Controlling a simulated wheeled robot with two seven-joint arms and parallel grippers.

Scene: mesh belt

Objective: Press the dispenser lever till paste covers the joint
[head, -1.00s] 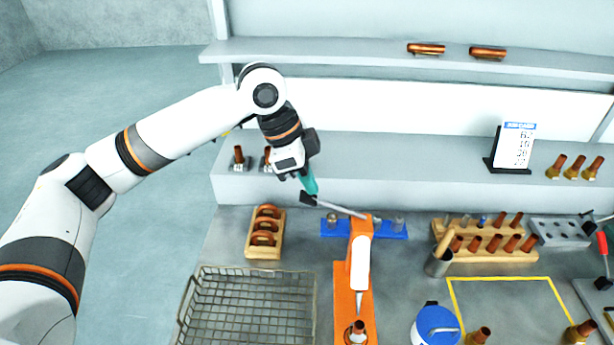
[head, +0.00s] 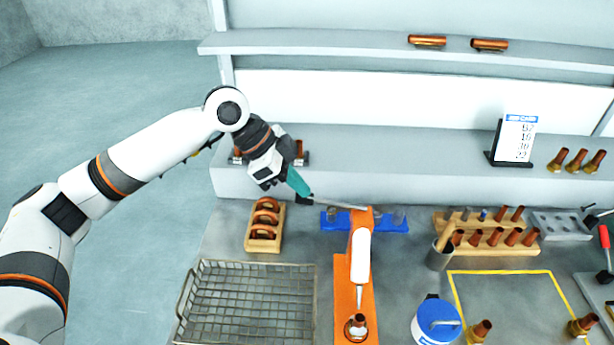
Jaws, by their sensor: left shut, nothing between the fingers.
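The dispenser (head: 361,258) is an orange stand with a white tube, its thin nozzle pointing down. A grey lever (head: 340,205) reaches left from its top and ends in a dark knob (head: 306,198). A copper joint (head: 357,324) stands upright on the orange base below the nozzle. I cannot make out any paste on it. My left gripper (head: 298,183), with teal fingers, is shut and empty. Its fingertips are at the knob end of the lever; I cannot tell whether they touch it. My right gripper is not in view.
A wire basket (head: 188,296) stands left of the dispenser, and a wooden holder with copper rings (head: 264,226) is behind it. A blue rack (head: 394,227) sits behind the stand. A blue-lidded tub (head: 438,322) and a metal cup (head: 438,256) are on the right.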

